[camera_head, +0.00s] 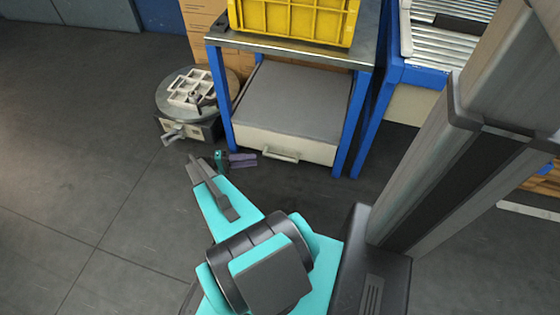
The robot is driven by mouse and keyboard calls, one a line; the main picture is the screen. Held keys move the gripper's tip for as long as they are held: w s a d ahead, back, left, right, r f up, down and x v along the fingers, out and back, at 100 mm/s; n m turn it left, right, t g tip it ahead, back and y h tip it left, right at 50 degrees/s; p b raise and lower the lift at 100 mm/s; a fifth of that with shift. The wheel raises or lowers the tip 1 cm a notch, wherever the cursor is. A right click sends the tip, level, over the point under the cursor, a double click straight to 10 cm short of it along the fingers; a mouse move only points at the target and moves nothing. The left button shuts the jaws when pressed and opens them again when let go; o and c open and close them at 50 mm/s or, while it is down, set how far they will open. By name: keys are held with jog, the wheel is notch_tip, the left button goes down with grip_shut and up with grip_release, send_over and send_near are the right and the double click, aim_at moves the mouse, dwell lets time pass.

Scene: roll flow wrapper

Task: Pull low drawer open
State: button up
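The low drawer (285,143) is a cream box front with a grey top, set low between the blue legs of a metal table. A pale bar handle (281,155) is on its front. The drawer front is about level with the front legs; I cannot tell whether it is fully shut. My teal and dark arm reaches toward the table from the lower middle. Its far end is near the table's front left leg, left of and short of the handle. Small teal and purple parts show there, but I cannot make out the fingers. Nothing visibly touches the handle.
A yellow crate (295,22) stands on the table (290,52). A round-topped machine (188,95) with a handle stands left of the table. A blue-framed roller conveyor (446,40) stands to the right. The grey floor at left is clear.

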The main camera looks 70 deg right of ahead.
aim_at(277, 158)
jog(key=shift+s, duration=0.1)
jog(key=b+x, duration=0.4)
jog(key=x, duration=0.9)
jog(key=shift+s+d, duration=0.2)
jog(key=shift+s, duration=0.1)
grip_shut()
jog(key=shift+a, duration=0.2)
